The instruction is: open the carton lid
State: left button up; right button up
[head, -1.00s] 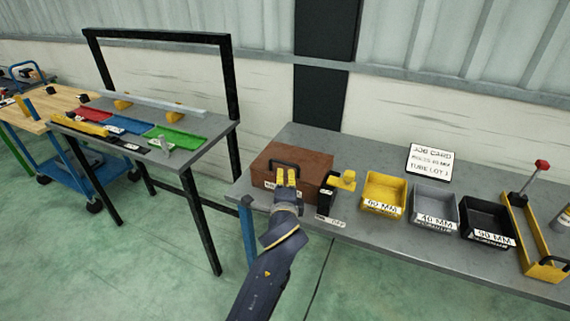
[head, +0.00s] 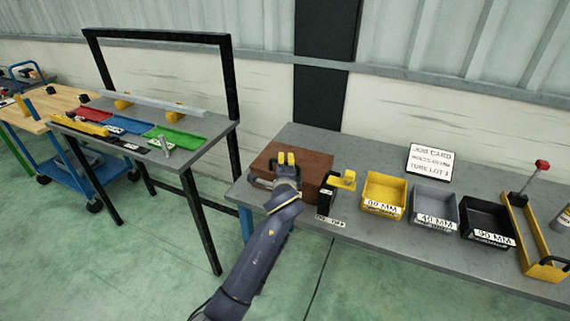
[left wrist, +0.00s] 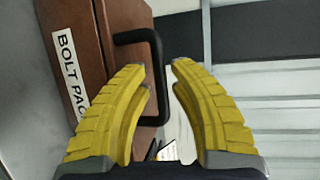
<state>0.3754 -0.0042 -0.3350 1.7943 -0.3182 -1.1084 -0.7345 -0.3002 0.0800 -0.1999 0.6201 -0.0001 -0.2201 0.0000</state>
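The carton is a brown box (head: 312,166) at the left end of the grey bench. Its lid looks shut, with a thin seam below it in the left wrist view. A black loop handle (left wrist: 156,75) stands out from the lid there. A white label reading "BOLT PAC" (left wrist: 70,75) is on the carton's side. My left gripper (head: 287,158) is over the carton and hides part of it. In the left wrist view its yellow fingers (left wrist: 160,66) are apart, with the handle's bar between the tips; contact is not clear. My right gripper is not in view.
A black stand with a yellow top (head: 346,181) is close right of the carton. Yellow (head: 383,188), grey (head: 436,200) and black (head: 489,216) bins follow along the bench. A job card (head: 430,161) stands behind. A second table (head: 190,121) is at left.

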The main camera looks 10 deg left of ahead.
pick_arm(q)
jog(key=shift+c, duration=0.4)
grip_shut()
jog(key=shift+r, duration=0.1)
